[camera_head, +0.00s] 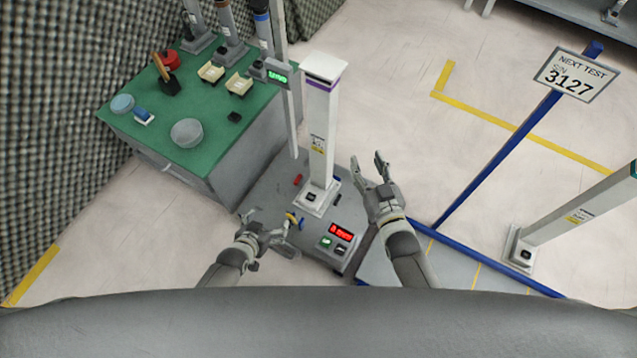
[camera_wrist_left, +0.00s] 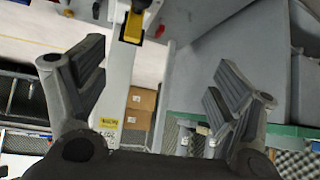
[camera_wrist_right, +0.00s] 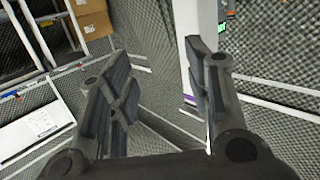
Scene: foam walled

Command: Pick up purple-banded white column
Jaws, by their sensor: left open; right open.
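The purple-banded white column (camera_head: 321,125) stands upright on a grey test stand (camera_head: 262,205), its purple band near the top. My left gripper (camera_head: 276,224) is open and empty, low and left of the column's foot. My right gripper (camera_head: 367,162) is open and empty, just right of the column's lower part. In the right wrist view the column (camera_wrist_right: 189,28) passes behind the right-hand finger, with its purple band low in the picture. In the left wrist view a white column with a yellow label (camera_wrist_left: 118,80) shows between the fingers, nearer the left one. Neither gripper visibly holds anything.
A green-topped bench (camera_head: 215,150) with small items stands left of the column. A grey post with a green display (camera_head: 277,77) rises beside the column. Open floor lies behind right.

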